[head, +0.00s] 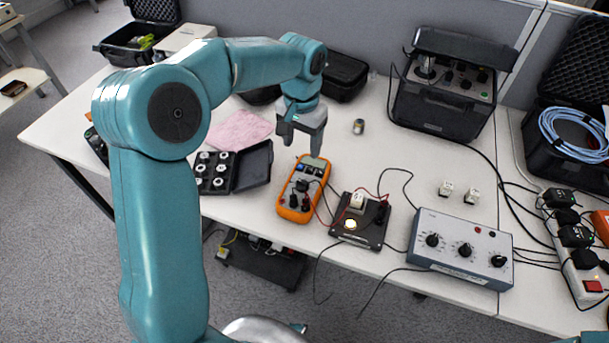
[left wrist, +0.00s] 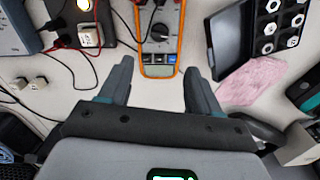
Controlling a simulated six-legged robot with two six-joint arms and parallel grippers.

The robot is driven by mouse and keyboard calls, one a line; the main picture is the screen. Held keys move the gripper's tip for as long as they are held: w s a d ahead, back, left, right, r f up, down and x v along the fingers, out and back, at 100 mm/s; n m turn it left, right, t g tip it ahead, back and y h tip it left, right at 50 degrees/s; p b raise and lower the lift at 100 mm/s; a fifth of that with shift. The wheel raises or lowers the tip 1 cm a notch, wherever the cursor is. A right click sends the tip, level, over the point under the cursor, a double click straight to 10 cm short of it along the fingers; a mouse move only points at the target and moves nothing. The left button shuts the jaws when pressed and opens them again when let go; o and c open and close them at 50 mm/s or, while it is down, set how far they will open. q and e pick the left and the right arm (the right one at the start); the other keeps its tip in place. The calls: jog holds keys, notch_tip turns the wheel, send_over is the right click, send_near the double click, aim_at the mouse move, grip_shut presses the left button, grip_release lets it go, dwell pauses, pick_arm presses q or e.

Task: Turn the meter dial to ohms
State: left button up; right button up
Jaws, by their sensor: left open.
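The orange-edged meter (head: 292,210) lies face up near the front edge of the table. Its dark round dial (head: 302,186) is in the middle of its face, and the dial (left wrist: 160,32) shows more clearly in the left wrist view. I cannot read which mark it points to. My left gripper (head: 302,143) is open and empty, pointing down above the far end of the meter. In the left wrist view its fingers (left wrist: 158,70) stand apart on either side of the meter's far end, not touching the dial. My right gripper is out of view.
A black board with a lit lamp (head: 350,225) and red and black leads stands right of the meter. A grey box with several knobs (head: 462,270) is farther right. A black case of white parts (head: 216,187) and a pink cloth (head: 240,130) are left.

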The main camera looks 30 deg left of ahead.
aim_at(302, 182)
pick_arm(q)
notch_tip(302, 182, down, 12)
jog(key=shift+d+f, duration=0.1)
jog(key=shift+f, duration=0.15)
jog(key=shift+s+f, duration=0.15)
jog(key=shift+f, duration=0.2)
jog(key=shift+f, duration=0.1)
jog(key=shift+c, duration=0.3)
jog(key=c, duration=1)
